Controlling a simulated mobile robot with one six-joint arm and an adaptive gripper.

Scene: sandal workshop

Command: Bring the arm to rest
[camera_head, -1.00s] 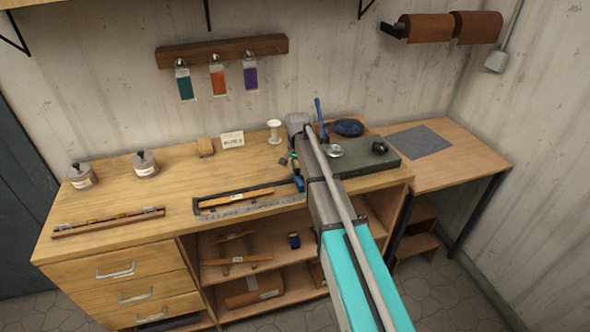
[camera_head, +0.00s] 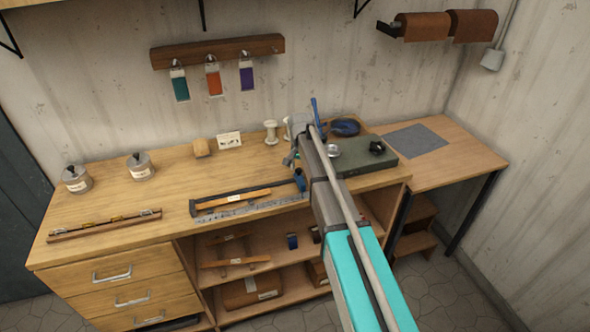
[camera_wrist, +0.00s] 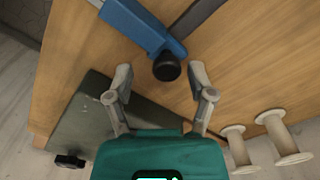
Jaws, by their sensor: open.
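My arm crosses the head view from the lower right to the workbench (camera_head: 165,190). Ahead of the fingers in the wrist view lies a blue clamp-like tool (camera_wrist: 142,24) with a black knob (camera_wrist: 167,68). I cannot tell the height of the fingers above the bench.
Two pale spools (camera_head: 270,132) stand beside my arm's end. A wooden-handled metal tool (camera_head: 240,199) lies left. Two jars (camera_head: 140,167) stand farther left; the side table (camera_head: 455,150) is mostly clear.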

